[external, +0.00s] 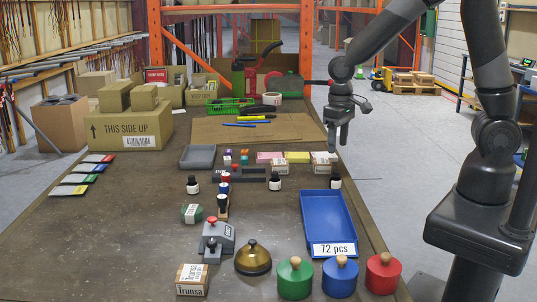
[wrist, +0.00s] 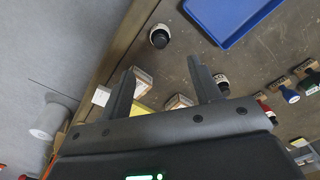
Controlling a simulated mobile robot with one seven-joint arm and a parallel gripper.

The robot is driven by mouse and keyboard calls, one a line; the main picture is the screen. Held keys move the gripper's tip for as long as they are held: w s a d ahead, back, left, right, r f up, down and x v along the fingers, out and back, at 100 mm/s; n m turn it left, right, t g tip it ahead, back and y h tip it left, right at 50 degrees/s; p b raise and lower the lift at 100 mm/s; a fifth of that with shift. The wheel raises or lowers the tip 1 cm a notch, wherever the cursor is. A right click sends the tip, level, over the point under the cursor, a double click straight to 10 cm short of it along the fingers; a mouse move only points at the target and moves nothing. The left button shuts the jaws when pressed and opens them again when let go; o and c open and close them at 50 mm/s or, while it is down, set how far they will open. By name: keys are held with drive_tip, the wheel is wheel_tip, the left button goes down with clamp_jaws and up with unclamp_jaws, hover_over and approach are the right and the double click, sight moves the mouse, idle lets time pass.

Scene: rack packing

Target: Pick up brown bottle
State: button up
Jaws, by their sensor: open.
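Several small dark bottles with white labels stand upright on the table. One (external: 336,181) is beside the top of the blue tray, one (external: 275,180) is left of that tray, and one (external: 193,185) is farther left. They look nearly black, and I cannot tell which is the brown one. In the wrist view, one bottle (wrist: 160,38) is beyond my fingertips near the table edge, and another (wrist: 221,84) is just right of the right finger. My gripper (external: 338,149) is open and empty above the right table edge, behind the nearest bottle. Its two fingers also show in the wrist view (wrist: 161,68).
A blue tray (external: 312,204) marked "72 pcs" lies close to the bottles. Stamps (external: 223,197), small boxes (external: 297,157) and a grey tray (external: 198,157) stand nearby. Red, blue and green lidded pots (external: 340,277) line the front.

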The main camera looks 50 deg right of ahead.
sight(337, 172)
wheel_tip(337, 172, down, 11)
drive_tip(key=shift+s+r, duration=0.1)
drive_tip(key=shift+s, duration=0.05)
idle(0.4)
drive_tip(key=c, duration=1.1)
